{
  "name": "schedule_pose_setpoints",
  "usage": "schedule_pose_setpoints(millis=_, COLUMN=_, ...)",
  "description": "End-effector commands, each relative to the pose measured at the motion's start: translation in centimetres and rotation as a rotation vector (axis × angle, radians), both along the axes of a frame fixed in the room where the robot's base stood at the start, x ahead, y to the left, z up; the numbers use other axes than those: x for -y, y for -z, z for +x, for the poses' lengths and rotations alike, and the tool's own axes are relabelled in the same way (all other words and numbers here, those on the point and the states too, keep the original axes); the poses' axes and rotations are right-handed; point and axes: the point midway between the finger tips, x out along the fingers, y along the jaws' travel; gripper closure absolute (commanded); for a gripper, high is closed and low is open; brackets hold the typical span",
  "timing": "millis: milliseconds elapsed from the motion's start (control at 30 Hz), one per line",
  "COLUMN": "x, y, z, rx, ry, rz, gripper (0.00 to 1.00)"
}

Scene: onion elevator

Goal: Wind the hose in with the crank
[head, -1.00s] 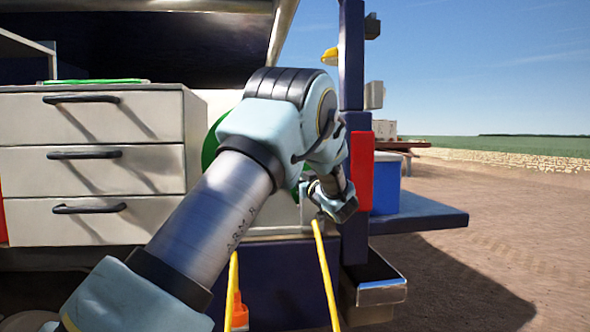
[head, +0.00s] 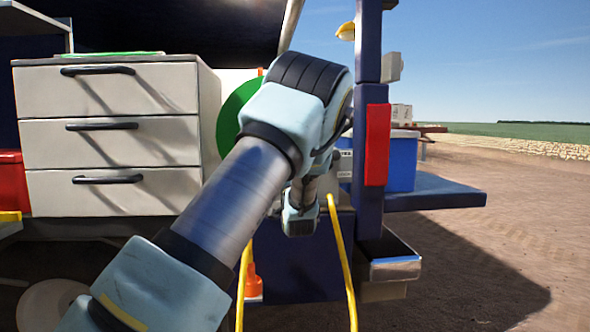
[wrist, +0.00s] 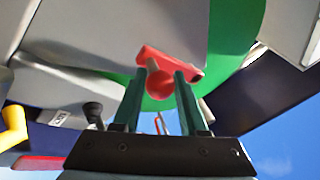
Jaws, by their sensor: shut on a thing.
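The green hose reel (head: 237,108) stands at the back of the vehicle, partly hidden behind my arm; its green disc also fills the upper middle of the wrist view (wrist: 232,35). The red crank handle (wrist: 160,84) sits between the fingers of my gripper (wrist: 160,78), which is shut on it. In the head view the fingertips and the crank grip are hidden behind my wrist. The yellow hose (head: 341,260) hangs in two strands below my wrist. How much hose is on the reel cannot be seen.
A white drawer unit (head: 110,118) stands left of the reel. A dark blue post (head: 368,215) with a red panel (head: 377,145) rises close to the right of my wrist. An orange cone (head: 253,282) and a metal tray (head: 395,268) are low down. Open ground lies right.

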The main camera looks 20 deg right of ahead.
Motion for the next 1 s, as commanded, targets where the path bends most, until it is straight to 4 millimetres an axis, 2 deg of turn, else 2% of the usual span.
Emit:
schedule_pose_setpoints(millis=133, x=-1.5, y=0.6, z=0.3, rx=0.023, ry=-0.003, rz=0.138, gripper=1.00)
schedule_pose_setpoints(millis=500, x=-4.5, y=0.4, z=0.8, rx=0.079, ry=-0.002, rz=0.438, gripper=1.00)
schedule_pose_setpoints(millis=1000, x=-6.2, y=-0.1, z=1.2, rx=0.114, ry=-0.001, rz=0.614, gripper=1.00)
